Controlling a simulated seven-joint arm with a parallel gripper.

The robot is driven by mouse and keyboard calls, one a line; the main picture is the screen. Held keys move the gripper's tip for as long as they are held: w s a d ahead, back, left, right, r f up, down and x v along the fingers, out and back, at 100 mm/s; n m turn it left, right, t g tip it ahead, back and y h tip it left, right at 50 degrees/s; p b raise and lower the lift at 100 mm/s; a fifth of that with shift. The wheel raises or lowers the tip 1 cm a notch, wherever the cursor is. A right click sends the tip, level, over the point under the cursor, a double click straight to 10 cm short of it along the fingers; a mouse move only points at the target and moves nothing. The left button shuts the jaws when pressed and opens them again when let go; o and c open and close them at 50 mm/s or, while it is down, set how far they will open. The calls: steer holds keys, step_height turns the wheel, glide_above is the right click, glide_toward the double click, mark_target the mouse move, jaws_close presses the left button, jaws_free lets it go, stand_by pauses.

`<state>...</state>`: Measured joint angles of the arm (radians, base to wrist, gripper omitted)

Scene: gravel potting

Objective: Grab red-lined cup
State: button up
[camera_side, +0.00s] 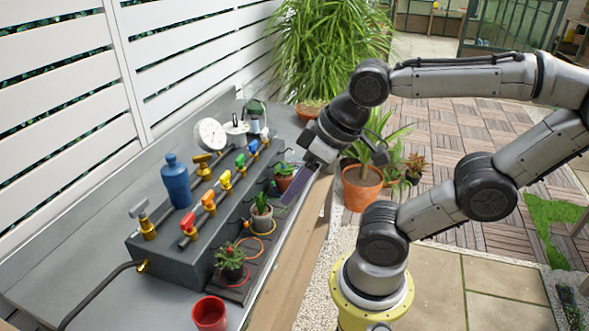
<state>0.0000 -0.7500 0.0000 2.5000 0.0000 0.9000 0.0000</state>
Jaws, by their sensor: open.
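A red cup (209,314) stands upright on the grey surface at the bottom edge of the view, in front of the dark valve block. Its open top and red inside show; no separate lining can be made out. My gripper (308,203) hangs over the bench's right edge, well above and to the right of the cup, near the potted plants. Its fingers are apart and point downward, with nothing seen between them.
The dark block (170,243) carries several coloured valves. A small potted succulent (231,262) on a red-ringed spot stands close behind the cup, with other pots (262,216) in line beyond. A blue bottle (176,182) stands on the block's far side.

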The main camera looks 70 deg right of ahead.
stand_by(0.4)
steer(key=shift+c, duration=0.7)
